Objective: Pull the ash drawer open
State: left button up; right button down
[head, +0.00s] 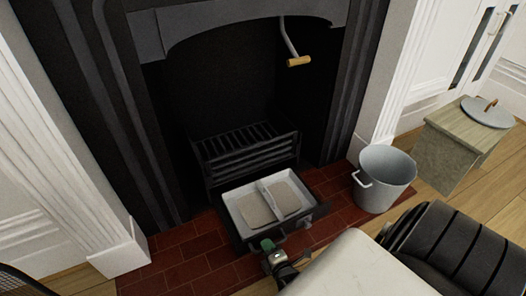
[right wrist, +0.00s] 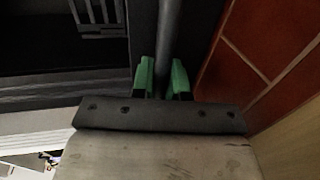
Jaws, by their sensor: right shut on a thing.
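The ash drawer (head: 229,211) stands out below the black fire grate (head: 245,152) in the head view. It is a pale tray with a divider, and grey-beige ash lies in both compartments. My right gripper (head: 269,249), with green fingertips, is at the drawer's front. In the right wrist view my right gripper (right wrist: 163,78) is shut on a dark round bar (right wrist: 168,35), which looks like the drawer's handle. The part of the bar between the fingers is partly hidden. My left gripper is not in view.
A grey metal bucket (head: 386,180) stands right of the drawer on the red brick hearth (head: 196,256). A wooden box (head: 454,146) with a round grey lid stands farther right. A wooden-handled lever (head: 298,61) hangs in the fireplace opening. Bare hearth lies left of the drawer.

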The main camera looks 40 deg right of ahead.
jog(key=shift+s, duration=0.35)
jog(key=c, duration=1.1)
grip_release()
jog(key=shift+c, duration=0.2)
